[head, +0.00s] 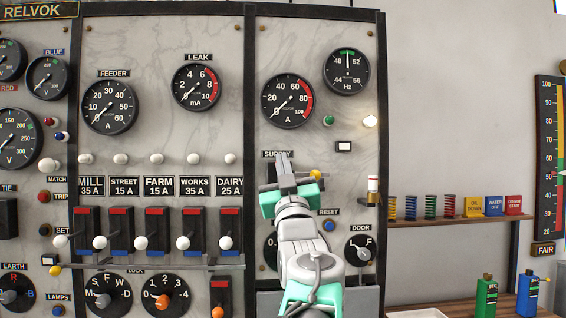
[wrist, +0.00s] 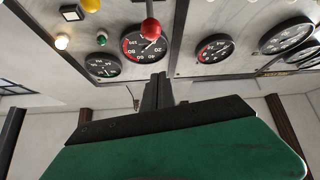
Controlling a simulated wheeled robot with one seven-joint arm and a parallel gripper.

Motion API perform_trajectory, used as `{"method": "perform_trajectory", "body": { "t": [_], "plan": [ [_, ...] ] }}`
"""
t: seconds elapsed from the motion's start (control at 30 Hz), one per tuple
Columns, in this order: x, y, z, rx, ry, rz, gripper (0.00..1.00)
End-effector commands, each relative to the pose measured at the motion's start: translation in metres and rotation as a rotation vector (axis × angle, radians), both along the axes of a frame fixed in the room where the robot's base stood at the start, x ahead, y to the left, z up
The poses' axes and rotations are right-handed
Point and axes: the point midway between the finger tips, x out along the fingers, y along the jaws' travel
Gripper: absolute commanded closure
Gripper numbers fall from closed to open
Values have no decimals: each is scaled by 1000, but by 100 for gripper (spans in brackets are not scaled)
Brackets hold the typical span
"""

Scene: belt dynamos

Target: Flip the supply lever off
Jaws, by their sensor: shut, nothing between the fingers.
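The "SUPPLY" label (head: 270,154) shows on the right-hand marble panel in the head view, partly covered by my gripper (head: 284,165). The supply lever itself is hidden behind my gripper and arm there. In the wrist view, a red ball knob (wrist: 150,30) on a short metal stem, seemingly the supply lever's handle, stands just beyond the fingertips of my gripper (wrist: 158,82). The fingers are together and hold nothing. A small gap shows in the picture between fingertips and knob; I cannot tell whether they touch in depth.
Gauges surround the spot, including the ampere dial (head: 289,101) above. A reset button (head: 329,225) and door dial (head: 360,249) sit to the lower right. A row of white-knobbed feeder switches (head: 163,241) is to the left. A shelf (head: 450,222) with coils is at right.

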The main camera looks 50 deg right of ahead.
Motion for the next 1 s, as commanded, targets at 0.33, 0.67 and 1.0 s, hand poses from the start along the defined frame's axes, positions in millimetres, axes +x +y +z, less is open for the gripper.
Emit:
{"method": "perform_trajectory", "body": {
  "t": [0.33,0.67,1.0],
  "plan": [
    [45,-43,52,3,2,2,100],
    [47,-57,12,1,1,0,100],
    [47,-57,10,1,-1,1,100]
  ]
}}
